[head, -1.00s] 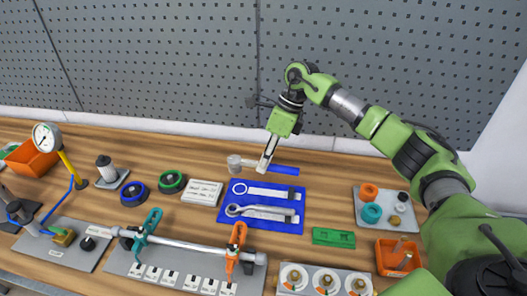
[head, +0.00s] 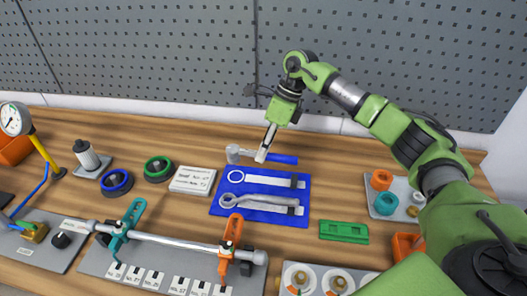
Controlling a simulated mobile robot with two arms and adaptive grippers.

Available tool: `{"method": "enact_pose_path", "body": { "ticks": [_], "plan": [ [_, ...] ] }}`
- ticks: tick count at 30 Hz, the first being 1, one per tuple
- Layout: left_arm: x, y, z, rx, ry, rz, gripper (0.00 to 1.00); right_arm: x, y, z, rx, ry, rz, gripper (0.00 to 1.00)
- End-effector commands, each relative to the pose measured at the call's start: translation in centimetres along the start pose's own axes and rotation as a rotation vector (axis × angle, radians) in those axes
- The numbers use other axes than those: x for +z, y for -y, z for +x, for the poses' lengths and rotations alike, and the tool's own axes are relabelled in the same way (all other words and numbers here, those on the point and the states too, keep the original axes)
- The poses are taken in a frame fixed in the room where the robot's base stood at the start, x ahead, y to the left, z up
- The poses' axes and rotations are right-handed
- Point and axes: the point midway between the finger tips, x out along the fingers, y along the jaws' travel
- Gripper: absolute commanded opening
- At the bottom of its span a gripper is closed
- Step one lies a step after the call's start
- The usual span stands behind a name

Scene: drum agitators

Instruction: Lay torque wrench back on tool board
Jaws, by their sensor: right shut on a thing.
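The torque wrench, with a grey round head (head: 233,153) and a blue handle (head: 282,159), lies level at the back edge of the blue tool board (head: 225,209). My right gripper (head: 263,154) points down and is shut on its shaft, between head and handle. I cannot tell whether it touches the bench or hangs just above it. The board bears a pale ring-and-bar shape (head: 268,180) in its upper part and a grey ring-ended wrench (head: 260,202) in its lower part. My left gripper is not in view.
A white label card (head: 193,180) and green (head: 158,169) and blue (head: 117,182) ringed parts stand left of the board. A green block (head: 344,232) is at its right. A shaft with teal and orange clamps (head: 228,246) lies in front. A perforated grey wall (head: 160,50) stands behind.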

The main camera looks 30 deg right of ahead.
Motion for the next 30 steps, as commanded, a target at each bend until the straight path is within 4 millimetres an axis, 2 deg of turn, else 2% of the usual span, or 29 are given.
{"method": "enact_pose_path", "body": {
  "ticks": [18,30],
  "plan": [
    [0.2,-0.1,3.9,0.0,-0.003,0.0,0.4,-1.7,1.4,5.5,0.0,0.002,0.0,0.0],
    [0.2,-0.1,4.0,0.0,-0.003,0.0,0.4,-1.8,1.4,5.9,0.0,0.002,-0.001,0.0]
  ]
}}
